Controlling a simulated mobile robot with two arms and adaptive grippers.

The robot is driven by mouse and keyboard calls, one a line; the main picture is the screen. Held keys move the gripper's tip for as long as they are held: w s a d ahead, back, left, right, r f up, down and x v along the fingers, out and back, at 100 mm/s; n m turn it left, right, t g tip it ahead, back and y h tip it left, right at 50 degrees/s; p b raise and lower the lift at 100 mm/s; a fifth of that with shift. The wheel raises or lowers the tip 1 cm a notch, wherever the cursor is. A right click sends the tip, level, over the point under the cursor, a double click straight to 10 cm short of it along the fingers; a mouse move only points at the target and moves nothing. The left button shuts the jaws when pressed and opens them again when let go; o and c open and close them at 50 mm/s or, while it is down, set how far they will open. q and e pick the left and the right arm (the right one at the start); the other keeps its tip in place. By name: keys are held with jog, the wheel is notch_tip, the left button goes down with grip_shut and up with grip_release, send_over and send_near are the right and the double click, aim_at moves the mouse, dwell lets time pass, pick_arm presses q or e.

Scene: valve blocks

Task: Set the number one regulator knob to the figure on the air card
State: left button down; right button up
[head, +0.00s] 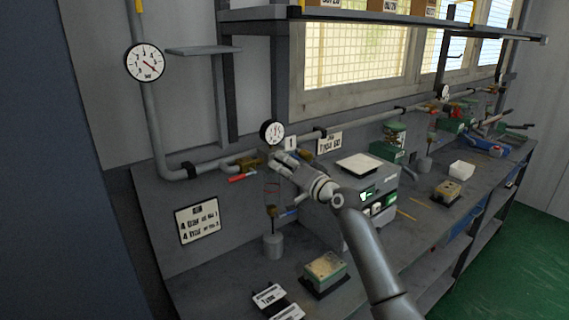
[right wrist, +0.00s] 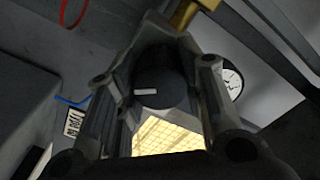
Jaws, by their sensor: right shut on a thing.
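My right gripper (head: 280,162) reaches the pipe by the number 1 plate (head: 290,143) and hides the knob in the head view. In the right wrist view the black round regulator knob (right wrist: 158,88), with a white pointer mark, sits between the gripper's fingers (right wrist: 162,80), which are shut on it. A small white gauge (head: 272,132) stands just above the gripper; its face partly shows in the wrist view (right wrist: 232,82), reading unclear. The air card (head: 198,220) hangs on the lower left panel; its small lettering is hard to read. My left gripper is not in view.
A larger gauge (head: 145,62) hangs on the left pipe. A red-handled valve (head: 243,177) is left of the gripper. A grey-green box unit (head: 372,190) stands to its right, and a shelf (head: 380,17) runs above.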

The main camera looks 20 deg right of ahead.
jog(key=m+p, duration=0.2)
jog(key=m, duration=0.2)
jog(key=shift+r, duration=0.1)
jog(key=shift+m+p, duration=0.4)
jog(key=shift+m, duration=0.9)
jog(key=o, duration=1)
jog(key=shift+o, duration=0.2)
jog(key=v, duration=1.2)
